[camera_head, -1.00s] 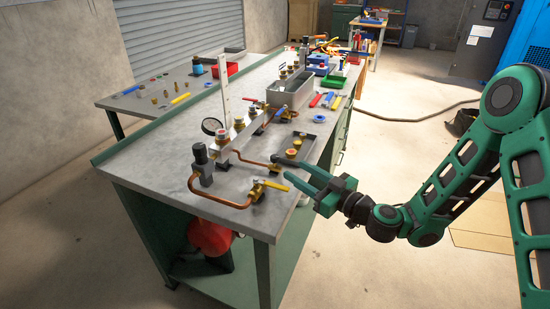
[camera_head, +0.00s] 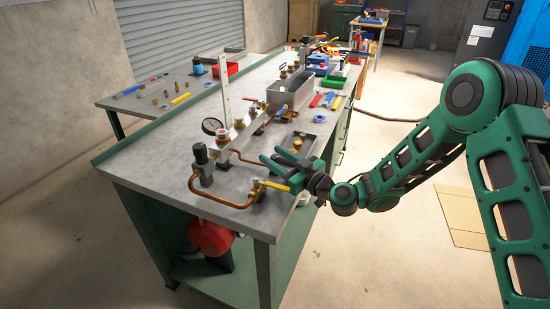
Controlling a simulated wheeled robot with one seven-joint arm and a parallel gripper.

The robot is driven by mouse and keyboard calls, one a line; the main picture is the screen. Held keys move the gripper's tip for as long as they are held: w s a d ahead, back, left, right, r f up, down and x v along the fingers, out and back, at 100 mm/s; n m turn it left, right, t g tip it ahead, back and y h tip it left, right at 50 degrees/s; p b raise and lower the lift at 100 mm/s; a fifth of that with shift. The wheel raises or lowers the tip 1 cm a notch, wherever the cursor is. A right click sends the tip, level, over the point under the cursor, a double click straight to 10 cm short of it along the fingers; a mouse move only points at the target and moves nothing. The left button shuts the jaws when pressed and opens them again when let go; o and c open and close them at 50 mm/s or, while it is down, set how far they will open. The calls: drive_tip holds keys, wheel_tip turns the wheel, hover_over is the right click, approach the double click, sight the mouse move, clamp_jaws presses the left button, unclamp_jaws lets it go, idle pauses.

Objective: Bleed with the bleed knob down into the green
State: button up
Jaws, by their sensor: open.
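A pressure gauge (camera_head: 211,126) with a white face stands on the bench manifold; its needle and any green band are too small to read. A black knob (camera_head: 200,153) tops an upright grey block at the manifold's near left end. Several brass knobs or caps sit along the manifold (camera_head: 240,136). I cannot tell which part is the bleed knob. A yellow-handled valve (camera_head: 268,186) ends the copper pipe at the near right. My gripper (camera_head: 269,155) is open and empty over the right side of the bench, apart from the gauge and black knob, partly hiding a small tray.
The green-legged workbench (camera_head: 160,170) has clear top at its left. A tall white scale (camera_head: 224,100) stands behind the gauge. A grey bin (camera_head: 290,97) and coloured-handled tools (camera_head: 326,101) lie farther back. Copper pipes (camera_head: 240,206) loop near the front edge.

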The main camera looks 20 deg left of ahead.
clamp_jaws()
drive_tip(key=shift+a, duration=0.1)
drive_tip(key=c, duration=1.1)
unclamp_jaws()
drive_tip(key=shift+w+g+y, duration=0.1)
drive_tip(key=shift+g+y, duration=0.2)
drive_tip(key=shift+g, duration=0.1)
